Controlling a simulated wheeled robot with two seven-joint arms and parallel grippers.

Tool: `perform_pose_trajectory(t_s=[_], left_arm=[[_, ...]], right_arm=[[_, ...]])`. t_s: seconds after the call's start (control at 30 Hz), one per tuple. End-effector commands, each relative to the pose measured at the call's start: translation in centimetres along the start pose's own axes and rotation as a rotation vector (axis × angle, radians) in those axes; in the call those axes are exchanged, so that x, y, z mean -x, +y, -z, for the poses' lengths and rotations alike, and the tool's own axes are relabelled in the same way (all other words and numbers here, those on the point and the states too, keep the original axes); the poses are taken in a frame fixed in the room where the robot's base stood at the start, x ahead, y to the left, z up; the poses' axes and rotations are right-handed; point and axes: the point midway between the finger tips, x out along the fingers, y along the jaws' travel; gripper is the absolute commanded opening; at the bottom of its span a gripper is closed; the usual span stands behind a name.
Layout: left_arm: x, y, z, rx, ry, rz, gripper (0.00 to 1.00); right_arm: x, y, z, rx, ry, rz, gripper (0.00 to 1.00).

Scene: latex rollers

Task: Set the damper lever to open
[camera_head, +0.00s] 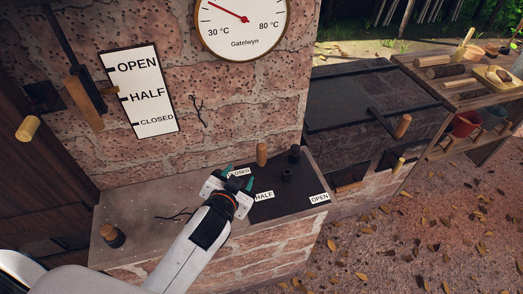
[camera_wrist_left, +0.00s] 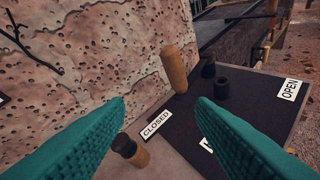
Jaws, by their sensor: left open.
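On the stone ledge lies a dark plate (camera_head: 285,200) labelled CLOSED, HALF and OPEN. An upright wooden handle (camera_head: 262,154) stands at its back, near the CLOSED label (camera_wrist_left: 156,124); it also shows in the left wrist view (camera_wrist_left: 175,68). Two short dark posts (camera_head: 286,176) stand to its right. My left gripper (camera_head: 238,178) is open beside the CLOSED label, its teal fingers apart with nothing between them; the handle lies beyond the fingertips. On the wall, a separate dark lever with a wooden grip (camera_head: 84,103) hangs left of an OPEN/HALF/CLOSED sign (camera_head: 140,91). My right gripper is not seen.
The brick wall (camera_head: 220,110) rises behind the ledge, with a round gauge (camera_head: 243,20) above. A dark-topped wooden peg (camera_wrist_left: 130,150) sits near the left finger in the wrist view. Another peg (camera_head: 111,236) is on the left ledge. A stone trough (camera_head: 365,110) is at right.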

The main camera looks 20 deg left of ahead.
Motion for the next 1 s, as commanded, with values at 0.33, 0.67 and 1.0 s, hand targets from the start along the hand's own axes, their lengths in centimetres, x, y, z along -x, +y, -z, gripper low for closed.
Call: perform_pose_trajectory(t_s=[0.33,0.67,1.0], left_arm=[[-0.1,-5.5,-22.1,-0.472,-0.968,0.011,0.50],[1.4,-17.4,-22.5,-1.426,-1.510,0.565,0.50],[-7.4,-5.8,-13.7,-2.284,-0.785,1.333,0.50]], right_arm=[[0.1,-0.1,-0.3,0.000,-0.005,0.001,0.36],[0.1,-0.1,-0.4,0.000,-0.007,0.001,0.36],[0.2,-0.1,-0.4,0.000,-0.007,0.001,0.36]])
